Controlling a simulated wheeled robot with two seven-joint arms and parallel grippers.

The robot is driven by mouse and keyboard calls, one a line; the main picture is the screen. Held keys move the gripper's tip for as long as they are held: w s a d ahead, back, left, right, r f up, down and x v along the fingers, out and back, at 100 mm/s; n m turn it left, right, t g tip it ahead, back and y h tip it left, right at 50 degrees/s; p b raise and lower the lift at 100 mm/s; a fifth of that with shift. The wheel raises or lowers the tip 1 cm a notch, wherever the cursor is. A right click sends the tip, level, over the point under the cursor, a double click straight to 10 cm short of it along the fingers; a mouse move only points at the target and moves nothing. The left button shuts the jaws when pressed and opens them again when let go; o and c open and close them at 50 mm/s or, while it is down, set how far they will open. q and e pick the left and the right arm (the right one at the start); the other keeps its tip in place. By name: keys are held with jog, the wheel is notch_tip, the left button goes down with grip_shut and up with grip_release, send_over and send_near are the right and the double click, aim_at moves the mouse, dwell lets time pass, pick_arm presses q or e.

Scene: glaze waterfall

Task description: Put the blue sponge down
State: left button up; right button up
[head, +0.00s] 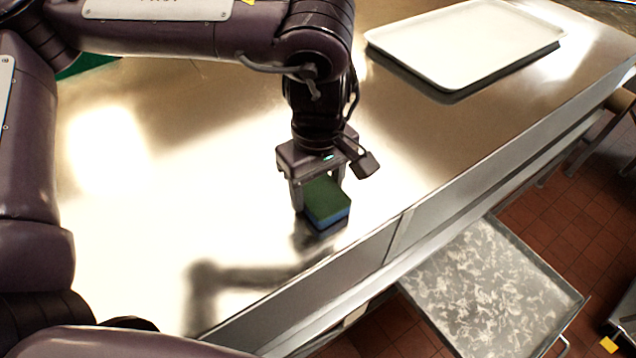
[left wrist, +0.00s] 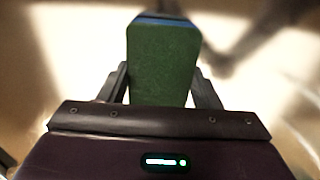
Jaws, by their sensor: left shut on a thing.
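The blue sponge (head: 327,203) has a dark green top face and a blue lower layer. It is at the steel counter's front edge side, in the middle of the head view. My left gripper (head: 318,195) points down and is shut on the sponge, one finger on each side. In the left wrist view the sponge (left wrist: 163,62) shows its green face between the two fingers, with a thin blue strip at its far end. I cannot tell for certain whether its underside touches the counter. My right gripper is not in view.
The shiny steel counter (head: 150,230) is clear around the sponge. A white tray (head: 465,42) lies at the back right. A lower metal shelf (head: 490,290) is beyond the counter's front edge, over a red tiled floor (head: 575,235). A green thing (head: 88,66) shows partly behind my arm.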

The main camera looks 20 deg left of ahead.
aim_at(319, 189)
pick_arm(q)
jog(key=shift+f, duration=0.15)
jog(key=o, duration=0.9)
jog(key=shift+r, duration=0.3)
notch_tip(319, 189, up, 12)
jog(key=shift+f, duration=0.15)
jog(key=shift+d+f, duration=0.1)
